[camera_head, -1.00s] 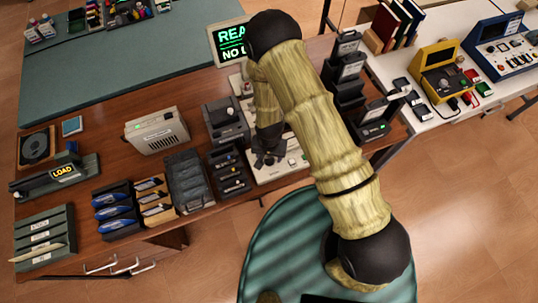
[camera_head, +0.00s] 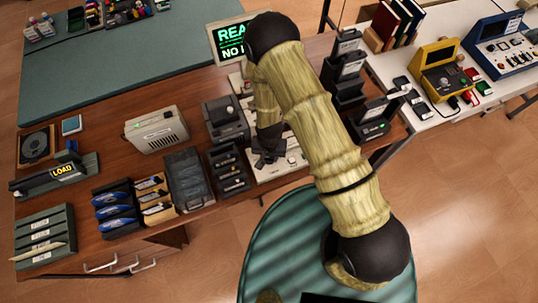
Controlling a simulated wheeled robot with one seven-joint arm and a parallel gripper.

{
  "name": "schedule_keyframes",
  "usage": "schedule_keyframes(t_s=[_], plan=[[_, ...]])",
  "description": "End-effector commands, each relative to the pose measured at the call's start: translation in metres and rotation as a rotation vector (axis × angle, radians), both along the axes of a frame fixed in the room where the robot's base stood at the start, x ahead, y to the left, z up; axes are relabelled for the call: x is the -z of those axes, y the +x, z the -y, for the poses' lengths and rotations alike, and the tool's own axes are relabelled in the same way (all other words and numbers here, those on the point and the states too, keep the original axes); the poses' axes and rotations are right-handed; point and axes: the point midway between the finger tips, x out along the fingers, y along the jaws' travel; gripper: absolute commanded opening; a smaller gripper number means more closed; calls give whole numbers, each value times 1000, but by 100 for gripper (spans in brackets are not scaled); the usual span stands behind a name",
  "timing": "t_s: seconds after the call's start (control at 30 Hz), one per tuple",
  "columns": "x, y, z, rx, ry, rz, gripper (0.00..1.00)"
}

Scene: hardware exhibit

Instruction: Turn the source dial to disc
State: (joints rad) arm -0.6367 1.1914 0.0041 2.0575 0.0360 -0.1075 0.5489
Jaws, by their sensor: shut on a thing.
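My gripper (camera_head: 268,160) points down over a pale control panel (camera_head: 292,160) at the front middle of the wooden desk. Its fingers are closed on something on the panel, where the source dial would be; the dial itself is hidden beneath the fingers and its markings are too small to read. A small knob shows on the panel just right of my gripper. Behind my arm, a screen (camera_head: 232,40) shows green text, partly covered, starting "REA" and "NO".
A dark box (camera_head: 225,122) and a dark slotted rack (camera_head: 230,172) stand close left of the panel. Black holders (camera_head: 345,92) and a device with a green light (camera_head: 374,130) stand to its right. A beige box (camera_head: 157,132) stands farther left.

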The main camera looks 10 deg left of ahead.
Motion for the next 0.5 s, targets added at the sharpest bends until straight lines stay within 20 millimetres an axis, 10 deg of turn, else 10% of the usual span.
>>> schedule_keyframes(t_s=[0.5], plan=[[3, 0, 0, -304, 1, 1, 10]])
